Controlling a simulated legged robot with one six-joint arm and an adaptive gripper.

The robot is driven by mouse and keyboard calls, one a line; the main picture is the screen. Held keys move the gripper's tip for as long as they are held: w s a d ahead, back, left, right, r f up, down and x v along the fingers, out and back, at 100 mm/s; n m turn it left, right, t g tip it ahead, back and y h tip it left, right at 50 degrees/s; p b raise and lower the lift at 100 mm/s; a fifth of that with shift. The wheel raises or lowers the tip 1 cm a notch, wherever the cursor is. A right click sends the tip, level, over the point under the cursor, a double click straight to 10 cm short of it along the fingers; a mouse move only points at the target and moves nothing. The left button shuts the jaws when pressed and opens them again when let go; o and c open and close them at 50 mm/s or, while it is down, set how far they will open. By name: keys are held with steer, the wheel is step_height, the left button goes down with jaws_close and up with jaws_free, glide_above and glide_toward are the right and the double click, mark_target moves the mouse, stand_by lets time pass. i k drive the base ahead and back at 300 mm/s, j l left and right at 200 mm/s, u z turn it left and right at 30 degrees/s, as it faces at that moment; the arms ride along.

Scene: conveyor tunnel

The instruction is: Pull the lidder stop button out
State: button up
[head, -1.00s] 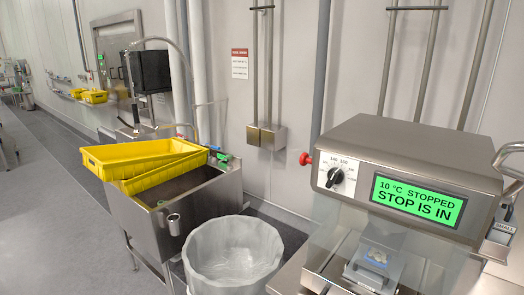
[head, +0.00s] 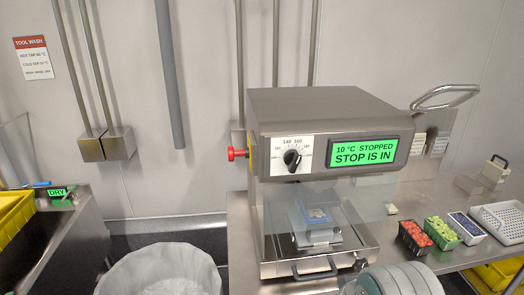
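The lidder (head: 335,105) is a steel box machine on the steel bench, with a dial (head: 292,157) and a green screen (head: 363,153) reading "10 °C STOPPED, STOP IS IN". The stop button (head: 237,153) is a red knob sticking out sideways from the lidder's left side, with a bit of yellow behind it. Under the lidder's clear guard, a small tray (head: 317,215) sits in the holder. My gripper is not in view, and nothing is seen touching the button.
A looped steel handle (head: 445,97) rises at the lidder's right. Punnets of red (head: 415,236), green (head: 441,232) and dark blue (head: 466,227) items stand on the bench, with a white basket (head: 500,222) beside them.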

mark_target(231, 153)
steer(key=i+j, duration=0.1)
steer(key=j, duration=0.55)
steer(key=j+u, duration=0.1)
steer(key=j, duration=0.55)
steer(key=i, duration=0.05)
